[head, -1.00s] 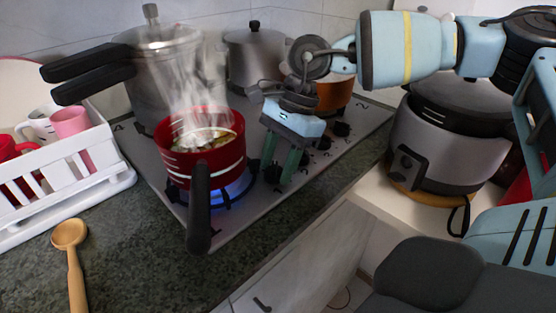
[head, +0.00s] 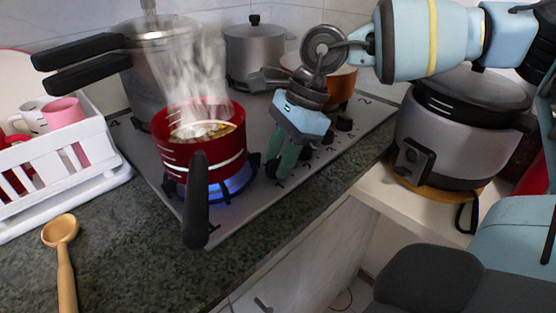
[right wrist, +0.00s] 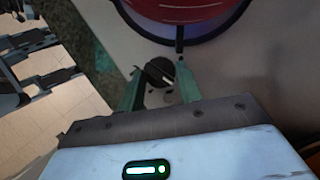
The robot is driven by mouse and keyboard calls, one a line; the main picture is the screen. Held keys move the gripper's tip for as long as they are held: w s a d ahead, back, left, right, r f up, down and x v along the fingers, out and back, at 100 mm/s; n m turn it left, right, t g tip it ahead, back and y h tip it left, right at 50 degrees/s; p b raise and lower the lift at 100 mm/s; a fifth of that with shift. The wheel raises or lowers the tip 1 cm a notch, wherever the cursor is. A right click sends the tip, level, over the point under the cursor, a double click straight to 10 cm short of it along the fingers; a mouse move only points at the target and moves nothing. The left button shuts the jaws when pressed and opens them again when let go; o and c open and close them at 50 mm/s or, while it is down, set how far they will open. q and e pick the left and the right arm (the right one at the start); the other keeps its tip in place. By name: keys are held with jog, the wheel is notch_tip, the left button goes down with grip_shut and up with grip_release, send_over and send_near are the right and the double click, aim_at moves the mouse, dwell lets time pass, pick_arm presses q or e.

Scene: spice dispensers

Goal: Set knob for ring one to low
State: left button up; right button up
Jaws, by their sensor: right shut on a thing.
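The gas stove (head: 240,222) has a row of black knobs along its right front edge. A red saucepan (head: 172,145) with a black handle stands steaming on the front burner marked 1, with blue flame (head: 232,188) under it. My right gripper (head: 283,170) points down at the near end of the knob row, its green fingers close together. In the right wrist view, a black knob (right wrist: 157,72) with a white line sits between the fingertips, and the gripper is shut on it. In the head view the fingers mostly hide this knob. My left gripper is not in view.
A pressure cooker (head: 165,60), a grey pot (head: 255,52) and an orange pot (head: 338,84) stand on the stove. A white dish rack (head: 60,175) and a wooden spoon (head: 65,262) are at left. A rice cooker (head: 450,145) is at right. The saucepan handle sticks out toward the front.

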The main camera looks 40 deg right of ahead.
jog(key=m+b, duration=0.2)
jog(key=m+t+h+b, duration=0.1)
jog(key=m, duration=0.1)
jog(key=shift+s+a+f+m+t+b, duration=0.1)
jog(key=shift+s+f+m+t+b, duration=0.05)
jog(key=shift+m+t+b, duration=0.2)
jog(key=m+h+b, duration=0.1)
jog(key=m+b, duration=0.2)
jog(key=m+t+h+b, duration=0.1)
jog(key=m+b, duration=0.2)
jog(key=m+h+b, duration=0.1)
jog(key=m+b, duration=0.2)
jog(key=shift+s+a+f+t, duration=0.1)
jog(key=shift+s+a+t, duration=0.05)
jog(key=shift+a+t, duration=0.15)
jog(key=shift+a+m+h+b, duration=0.1)
jog(key=shift+m+h+b, duration=0.3)
jog(key=shift+m+b, duration=0.5)
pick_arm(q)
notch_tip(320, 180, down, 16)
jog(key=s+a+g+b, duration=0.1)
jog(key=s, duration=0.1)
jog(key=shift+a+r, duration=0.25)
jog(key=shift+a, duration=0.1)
pick_arm(e)
jog(key=shift+r+m, duration=0.2)
jog(key=shift+m, duration=0.45)
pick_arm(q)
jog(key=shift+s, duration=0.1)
